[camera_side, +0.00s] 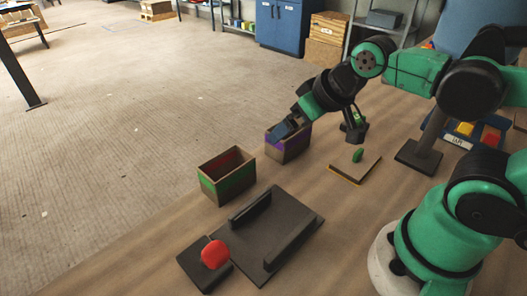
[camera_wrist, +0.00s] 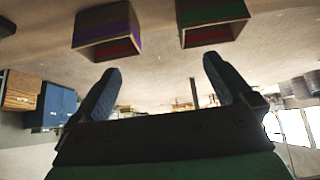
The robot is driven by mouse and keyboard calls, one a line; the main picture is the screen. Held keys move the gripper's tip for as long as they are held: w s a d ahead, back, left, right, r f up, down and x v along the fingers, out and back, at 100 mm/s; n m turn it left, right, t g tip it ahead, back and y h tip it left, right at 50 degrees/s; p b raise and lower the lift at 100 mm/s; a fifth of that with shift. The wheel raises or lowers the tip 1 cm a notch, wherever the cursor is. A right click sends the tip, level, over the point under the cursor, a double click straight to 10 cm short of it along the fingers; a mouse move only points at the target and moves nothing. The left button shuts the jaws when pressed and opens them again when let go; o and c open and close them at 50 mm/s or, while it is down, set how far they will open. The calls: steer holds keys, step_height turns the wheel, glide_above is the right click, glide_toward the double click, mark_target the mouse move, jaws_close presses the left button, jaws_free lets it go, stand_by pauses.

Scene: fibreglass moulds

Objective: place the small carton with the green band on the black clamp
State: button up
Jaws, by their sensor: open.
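The small carton with the green band (camera_side: 222,181) stands upright and open-topped on the table, with red showing inside. It also shows at the upper right of the wrist view (camera_wrist: 213,14). The black clamp appears to be the dark plate with two raised bars (camera_side: 280,225), in front of the carton; its top is bare. My gripper (camera_side: 281,132) is open and empty. In the side view it overlaps a carton with a purple band (camera_side: 291,149); contact cannot be told. In the wrist view both cartons show beyond the spread blue fingers (camera_wrist: 158,63).
A red knob (camera_side: 214,254) sits on a dark block (camera_side: 193,263) beside the plate. A thin board (camera_side: 350,170) with a small green piece (camera_side: 357,155) and a black stand (camera_side: 415,157) are to the right. A tray with coloured blocks (camera_side: 463,130) lies farther right.

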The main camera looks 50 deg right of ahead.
stand_by(0.4)
steer(key=m+g+y, duration=0.4)
steer(key=m+y, duration=0.2)
steer(key=m, duration=0.5)
glide_toward(232, 160)
step_height(232, 160, up, 3)
steer(key=s+a, duration=0.2)
steer(key=s, duration=0.1)
steer(key=w+f+m+g+y, duration=0.1)
steer(key=m+y, duration=0.1)
steer(key=w+d+f+m+g+y, duration=0.1)
steer(key=f+m+y, duration=0.1)
steer(key=y, duration=0.1)
steer(key=w+d+f+m+y, duration=0.1)
steer(key=f+m+y, duration=0.1)
steer(key=m, duration=0.1)
steer(key=shift+d+f+g, duration=0.1)
steer(key=shift+f+g, duration=0.15)
steer(key=shift+g, duration=0.15)
steer(key=shift+s+a+f+y, duration=0.1)
steer(key=shift+a+f+y, duration=0.2)
steer(key=shift+a, duration=0.2)
steer(key=x, duration=0.6)
steer(key=shift+a+f, duration=0.1)
steer(key=shift+a, duration=0.1)
steer(key=c, duration=1.2)
steer(key=shift+c, duration=0.2)
